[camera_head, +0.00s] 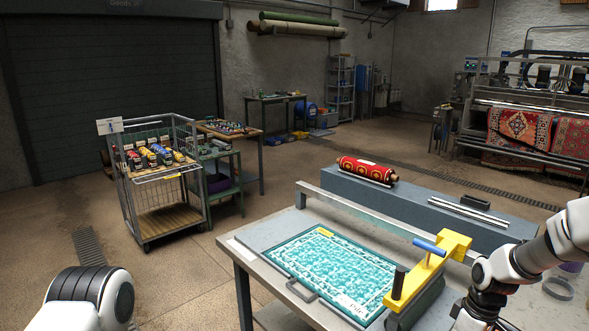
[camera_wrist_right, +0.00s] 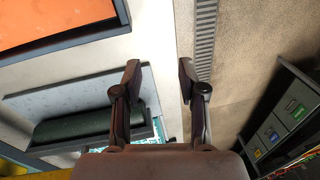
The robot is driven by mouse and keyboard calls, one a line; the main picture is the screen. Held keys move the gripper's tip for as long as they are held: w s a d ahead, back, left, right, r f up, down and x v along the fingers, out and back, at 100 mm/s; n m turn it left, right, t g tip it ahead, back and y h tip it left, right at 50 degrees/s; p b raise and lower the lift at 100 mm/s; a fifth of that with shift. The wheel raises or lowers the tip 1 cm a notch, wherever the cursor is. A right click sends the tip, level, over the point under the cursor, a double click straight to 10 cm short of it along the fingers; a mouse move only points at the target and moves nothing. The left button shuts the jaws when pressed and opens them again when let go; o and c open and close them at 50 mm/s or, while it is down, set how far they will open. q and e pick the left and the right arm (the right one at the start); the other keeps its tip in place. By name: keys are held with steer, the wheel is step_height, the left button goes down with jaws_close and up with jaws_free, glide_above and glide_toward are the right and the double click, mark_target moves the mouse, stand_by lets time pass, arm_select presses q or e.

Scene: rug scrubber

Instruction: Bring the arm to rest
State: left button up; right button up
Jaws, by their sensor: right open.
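My right arm (camera_head: 500,262) comes in from the right edge in the head view, bent beside the right end of the table; its gripper cannot be made out there. In the right wrist view my right gripper (camera_wrist_right: 159,80) is open, its two dark fingers apart with nothing between them. Below it show a pale edge and the floor with a drain grate. Part of my left arm (camera_head: 98,295) is at the lower left in the head view; the left gripper is out of the picture.
The grey table (camera_head: 250,255) holds a teal rug panel (camera_head: 335,270) and a yellow scrubber (camera_head: 430,272) with a blue handle, close to my right arm. A rolled red rug (camera_head: 367,170) lies on the bench behind. A wire cart (camera_head: 165,225) stands at left; floor between is clear.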

steer(key=s+a+f+m+b, duration=0.1)
steer(key=s+a+f+m, duration=0.2)
steer(key=s+f, duration=0.7)
steer(key=s+a+f+m+h, duration=0.1)
steer(key=s+a+f+m, duration=0.3)
steer(key=s, duration=1.3)
steer(key=a+f, duration=0.4)
steer(key=f, duration=0.3)
steer(key=shift+a+f+t+b, duration=0.15)
steer(key=shift+f+t+b, duration=0.15)
steer(key=shift+b, duration=0.05)
steer(key=shift+o, duration=0.4)
